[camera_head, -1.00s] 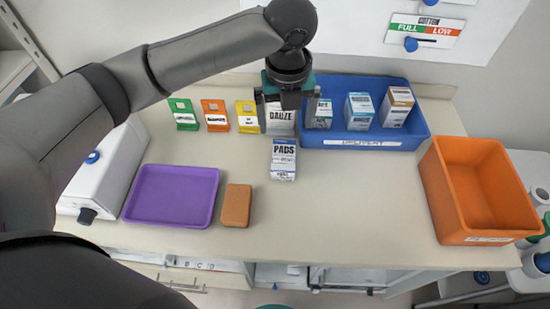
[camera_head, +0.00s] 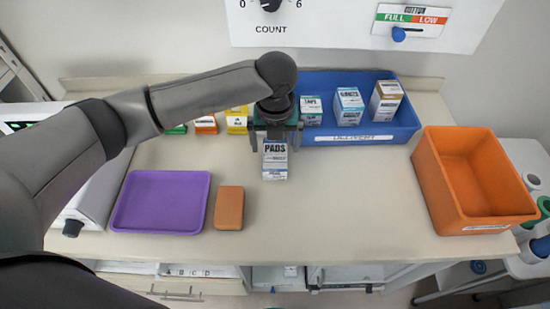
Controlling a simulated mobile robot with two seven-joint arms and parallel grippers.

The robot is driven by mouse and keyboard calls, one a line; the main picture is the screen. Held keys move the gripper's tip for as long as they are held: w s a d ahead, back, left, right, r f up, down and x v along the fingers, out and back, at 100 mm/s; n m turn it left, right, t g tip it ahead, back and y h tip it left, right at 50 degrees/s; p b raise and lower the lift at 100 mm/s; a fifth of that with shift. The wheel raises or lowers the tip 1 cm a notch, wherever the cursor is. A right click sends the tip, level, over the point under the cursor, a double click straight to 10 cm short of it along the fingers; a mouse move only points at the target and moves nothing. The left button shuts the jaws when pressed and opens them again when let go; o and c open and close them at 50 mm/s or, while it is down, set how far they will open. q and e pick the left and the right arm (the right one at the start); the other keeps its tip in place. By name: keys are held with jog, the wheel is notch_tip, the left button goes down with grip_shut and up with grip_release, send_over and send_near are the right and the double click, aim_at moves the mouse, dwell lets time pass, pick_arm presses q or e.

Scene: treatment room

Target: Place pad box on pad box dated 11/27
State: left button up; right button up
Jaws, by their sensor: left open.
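A white and blue box marked PADS (camera_head: 275,161) stands on the counter in front of the blue bin. Its small print, including any date, is too small to read, and I cannot tell whether it is one box or two stacked. My left gripper (camera_head: 276,146) is open above and around the top of this box, pointing down, with a finger at each side. I cannot tell whether the fingers touch it. The gripper hides what is directly behind the box. My right gripper is not in view.
The blue bin (camera_head: 352,138) at the back holds several small boxes. An orange bin (camera_head: 437,185) stands at right. A purple tray (camera_head: 118,216) and a brown block (camera_head: 229,208) lie at left. The counter's middle right is clear.

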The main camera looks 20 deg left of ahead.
aim_at(275, 153)
pick_arm(q)
jog(key=f, duration=0.3)
jog(key=f+b, duration=0.1)
jog(key=f, duration=0.1)
jog(key=shift+w+a, duration=0.15)
jog(key=shift+w, duration=0.2)
jog(key=shift+r, duration=0.1)
jog(key=c, duration=1.5)
jog(key=shift+r, duration=0.1)
